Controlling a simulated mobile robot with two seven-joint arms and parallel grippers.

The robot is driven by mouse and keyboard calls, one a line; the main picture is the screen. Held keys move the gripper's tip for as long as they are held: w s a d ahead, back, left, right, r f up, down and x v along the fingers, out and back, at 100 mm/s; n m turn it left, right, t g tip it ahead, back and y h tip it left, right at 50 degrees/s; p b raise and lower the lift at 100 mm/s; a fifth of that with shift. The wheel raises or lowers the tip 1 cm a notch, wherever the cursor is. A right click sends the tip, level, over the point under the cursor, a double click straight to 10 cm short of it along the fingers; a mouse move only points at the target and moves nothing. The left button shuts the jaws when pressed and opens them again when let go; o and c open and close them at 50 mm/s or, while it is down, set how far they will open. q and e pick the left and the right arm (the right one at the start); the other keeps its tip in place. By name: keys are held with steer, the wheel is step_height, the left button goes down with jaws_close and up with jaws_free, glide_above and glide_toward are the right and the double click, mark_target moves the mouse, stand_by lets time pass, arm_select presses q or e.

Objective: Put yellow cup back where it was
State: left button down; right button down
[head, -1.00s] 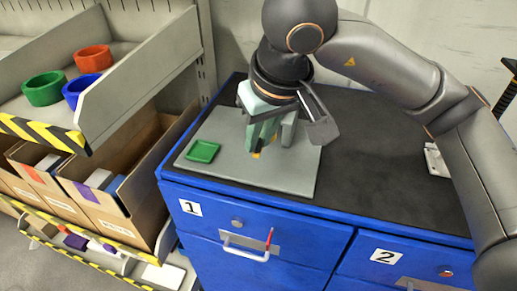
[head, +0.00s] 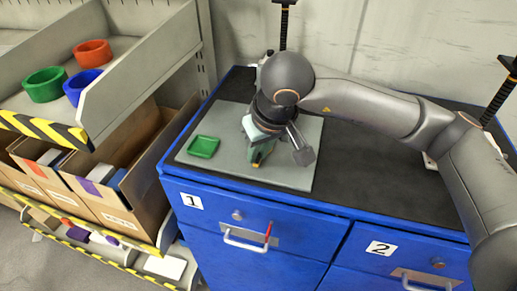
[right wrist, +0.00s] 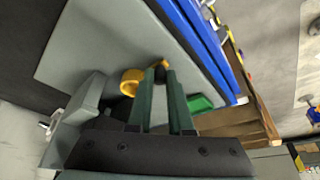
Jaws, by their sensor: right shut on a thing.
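The yellow cup (right wrist: 131,83) shows beside and between the fingertips of my right gripper (right wrist: 161,74) in the right wrist view. The fingers are shut on it, partly hiding it. In the head view my right gripper (head: 259,160) points down over the grey plate (head: 290,178) on the blue cabinet, and only a small bit of yellow shows at its tips. The cup is low over the plate; I cannot tell if it touches it. My left gripper is not in view.
A green square tray (head: 203,147) lies on the plate left of my gripper. Red (head: 93,52), green (head: 45,85) and blue (head: 80,84) cups stand on the shelf at left. The dark cabinet top at right is largely clear.

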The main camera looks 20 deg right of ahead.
steer(key=shift+f, duration=0.15)
steer(key=c, duration=0.8)
jaws_free()
steer(key=shift+c, duration=0.2)
steer(key=shift+r, duration=0.3)
steer(key=v, duration=1.1)
steer(key=shift+r+b, duration=0.3)
steer(key=shift+r, duration=0.15)
steer(key=shift+s, duration=0.1)
steer(key=shift+s+f, duration=0.1)
